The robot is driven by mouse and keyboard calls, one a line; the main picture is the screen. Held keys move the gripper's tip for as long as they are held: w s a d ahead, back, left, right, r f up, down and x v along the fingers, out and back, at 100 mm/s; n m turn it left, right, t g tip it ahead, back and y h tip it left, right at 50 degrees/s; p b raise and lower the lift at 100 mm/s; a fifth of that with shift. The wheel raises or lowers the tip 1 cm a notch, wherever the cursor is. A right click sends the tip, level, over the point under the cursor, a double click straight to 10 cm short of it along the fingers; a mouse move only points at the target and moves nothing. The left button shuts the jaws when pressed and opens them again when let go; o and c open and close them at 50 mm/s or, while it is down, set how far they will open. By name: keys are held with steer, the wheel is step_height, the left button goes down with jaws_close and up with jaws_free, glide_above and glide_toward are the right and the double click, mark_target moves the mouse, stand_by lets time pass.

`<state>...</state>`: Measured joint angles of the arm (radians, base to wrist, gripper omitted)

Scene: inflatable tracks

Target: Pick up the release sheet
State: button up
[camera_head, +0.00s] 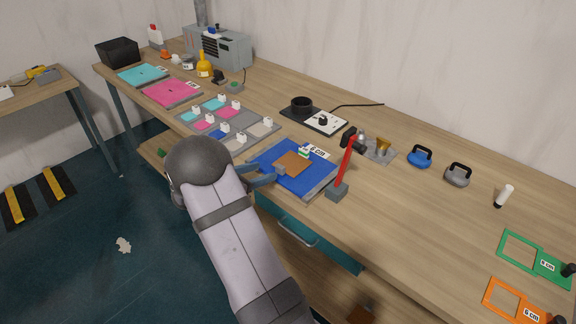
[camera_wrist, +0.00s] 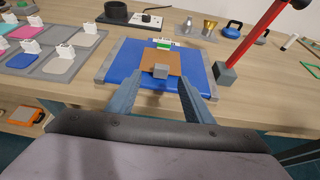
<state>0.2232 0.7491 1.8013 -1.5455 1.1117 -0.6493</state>
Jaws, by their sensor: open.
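The release sheet appears to be the orange-brown square (camera_head: 294,163) lying flat on a blue slab (camera_head: 310,184). The sheet also shows in the wrist view (camera_wrist: 173,59), with a small grey block (camera_wrist: 160,71) at its near edge. A small green and white item (camera_head: 304,152) stands at its far edge. My gripper (camera_head: 268,174) is open and empty at the near-left side of the blue slab. In the wrist view its two fingers (camera_wrist: 159,84) point toward the grey block, one on each side and apart from it.
A red upright lever on a grey block (camera_head: 338,190) stands at the slab's right corner. A grey tray of coloured swatches (camera_head: 258,122) lies to the left.

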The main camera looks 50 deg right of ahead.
mark_target(279, 167)
steer(key=shift+p+x, duration=1.3)
steer(key=shift+x, duration=2)
steer(key=shift+s, duration=0.2)
jaws_close()
step_height(279, 167, up, 10)
steer(key=b, duration=0.2)
